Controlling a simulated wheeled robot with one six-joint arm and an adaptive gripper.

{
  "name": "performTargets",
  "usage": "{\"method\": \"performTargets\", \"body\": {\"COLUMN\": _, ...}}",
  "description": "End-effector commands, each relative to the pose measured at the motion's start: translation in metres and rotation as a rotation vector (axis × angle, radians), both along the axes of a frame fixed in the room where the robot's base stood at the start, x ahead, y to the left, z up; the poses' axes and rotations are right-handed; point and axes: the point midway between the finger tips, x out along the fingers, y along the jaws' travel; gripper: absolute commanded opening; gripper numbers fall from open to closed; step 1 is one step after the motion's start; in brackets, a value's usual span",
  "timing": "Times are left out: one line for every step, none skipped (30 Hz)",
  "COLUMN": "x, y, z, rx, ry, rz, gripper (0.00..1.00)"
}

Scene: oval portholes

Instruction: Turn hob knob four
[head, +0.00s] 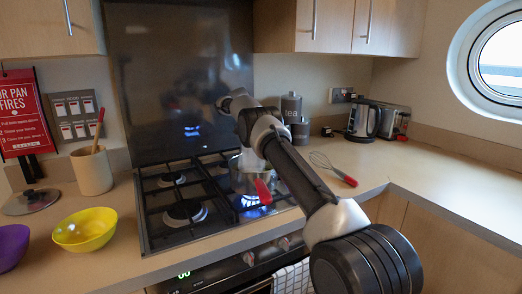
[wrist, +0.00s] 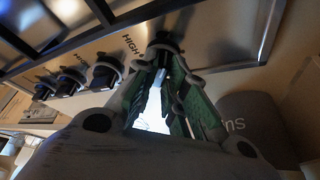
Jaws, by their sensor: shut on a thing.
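The hob's control panel fills the upper part of the wrist view, with a row of dark knobs (wrist: 105,72) and printed "HIGH" marks. My gripper (wrist: 166,66) is shut on the rightmost hob knob (wrist: 164,42) seen in the wrist view, its green-lined fingers on either side of it. The fingers partly cover this knob, and I cannot read its setting. In the head view, two knobs (head: 283,243) show on the oven front, below the black gas hob (head: 155,228). My gripper is hidden there by my arm.
A steel pot (head: 243,182) with a red handle stands on the hob over a blue flame. A yellow bowl (head: 86,230) is left of the hob. A whisk (head: 332,168) lies on the right counter. A towel (head: 290,278) hangs on the oven front.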

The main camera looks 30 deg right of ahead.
Motion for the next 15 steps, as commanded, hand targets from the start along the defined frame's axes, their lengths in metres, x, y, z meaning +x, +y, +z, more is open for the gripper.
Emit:
{"method": "performTargets", "body": {"x": 0.0000, "y": 0.0003, "z": -0.0002, "rx": 0.000, "ry": 0.000, "rz": 0.001, "gripper": 0.00}}
{"method": "performTargets", "body": {"x": 0.0000, "y": 0.0003, "z": -0.0002, "rx": 0.000, "ry": 0.000, "rz": 0.001, "gripper": 0.00}}
{"method": "performTargets", "body": {"x": 0.0000, "y": 0.0003, "z": -0.0001, "rx": 0.000, "ry": 0.000, "rz": 0.001, "gripper": 0.15}}
{"method": "performTargets", "body": {"x": 0.0000, "y": 0.0003, "z": -0.0002, "rx": 0.000, "ry": 0.000, "rz": 0.001, "gripper": 0.20}}
{"method": "performTargets", "body": {"x": 0.0000, "y": 0.0003, "z": -0.0002, "rx": 0.000, "ry": 0.000, "rz": 0.001, "gripper": 0.26}}
{"method": "performTargets", "body": {"x": 0.0000, "y": 0.0003, "z": -0.0002, "rx": 0.000, "ry": 0.000, "rz": 0.001, "gripper": 0.33}}
{"method": "performTargets", "body": {"x": -0.0001, "y": 0.0003, "z": -0.0001, "rx": 0.000, "ry": 0.000, "rz": 0.001, "gripper": 0.35}}
{"method": "performTargets", "body": {"x": -0.0001, "y": 0.0002, "z": -0.0002, "rx": 0.000, "ry": 0.000, "rz": 0.001, "gripper": 0.35}}
{"method": "performTargets", "body": {"x": 0.0000, "y": 0.0002, "z": -0.0002, "rx": 0.000, "ry": 0.000, "rz": 0.001, "gripper": 0.35}}
{"method": "performTargets", "body": {"x": 0.0000, "y": 0.0002, "z": -0.0001, "rx": 0.000, "ry": 0.000, "rz": 0.001, "gripper": 0.35}}
{"method": "performTargets", "body": {"x": 0.0000, "y": 0.0001, "z": 0.0000, "rx": 0.000, "ry": 0.000, "rz": 0.001, "gripper": 0.35}}
{"method": "performTargets", "body": {"x": 0.0000, "y": 0.0001, "z": 0.0000, "rx": 0.000, "ry": 0.000, "rz": 0.001, "gripper": 0.35}}
{"method": "performTargets", "body": {"x": 0.0000, "y": 0.0001, "z": 0.0000, "rx": 0.000, "ry": 0.000, "rz": 0.001, "gripper": 0.35}}
{"method": "performTargets", "body": {"x": 0.0000, "y": 0.0001, "z": 0.0000, "rx": 0.000, "ry": 0.000, "rz": 0.001, "gripper": 0.35}}
{"method": "performTargets", "body": {"x": -0.0001, "y": 0.0001, "z": 0.0001, "rx": 0.000, "ry": 0.000, "rz": 0.001, "gripper": 0.35}}
